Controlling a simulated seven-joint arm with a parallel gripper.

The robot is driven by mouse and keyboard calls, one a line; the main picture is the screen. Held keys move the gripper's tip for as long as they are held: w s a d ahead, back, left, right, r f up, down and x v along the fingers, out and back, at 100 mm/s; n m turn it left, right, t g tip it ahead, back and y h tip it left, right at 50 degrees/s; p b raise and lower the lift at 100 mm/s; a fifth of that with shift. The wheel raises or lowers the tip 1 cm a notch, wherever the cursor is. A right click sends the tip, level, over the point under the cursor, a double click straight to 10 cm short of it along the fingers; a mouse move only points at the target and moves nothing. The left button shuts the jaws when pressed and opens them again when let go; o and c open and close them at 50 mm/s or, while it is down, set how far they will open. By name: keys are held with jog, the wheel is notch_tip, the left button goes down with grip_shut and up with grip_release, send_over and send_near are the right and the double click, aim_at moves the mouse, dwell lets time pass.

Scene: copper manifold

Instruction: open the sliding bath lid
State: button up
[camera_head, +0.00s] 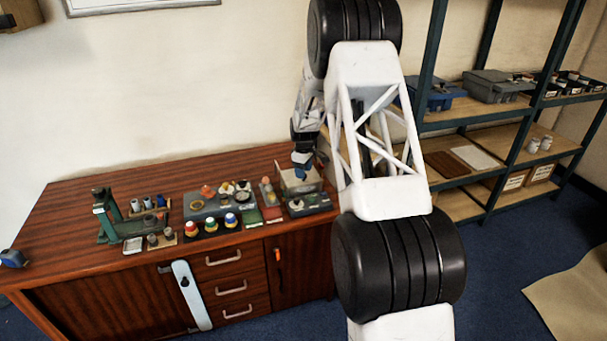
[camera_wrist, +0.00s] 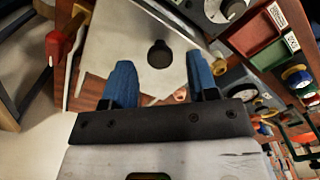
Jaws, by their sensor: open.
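The bath lid (camera_wrist: 120,35) is a pale flat plate with a round black knob (camera_wrist: 160,53) on it, seen from close up in the wrist view. In the head view the bath (camera_head: 297,181) is a pale box at the right end of the wooden cabinet. My gripper (camera_wrist: 161,70) has two blue fingers, spread apart with nothing between them. The knob lies just beyond the fingertips, in line with the gap. In the head view my gripper (camera_head: 302,160) is over or just behind the bath; the lid is partly hidden, and I cannot tell whether the fingers touch it.
A grey control box (camera_head: 310,204) stands in front of the bath. A red-handled part (camera_wrist: 60,46) is left of the lid in the wrist view. Shelving (camera_head: 470,120) stands right.

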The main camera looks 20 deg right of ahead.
jog(key=shift+f, duration=0.9)
jog(key=shift+c, duration=0.5)
grip_shut()
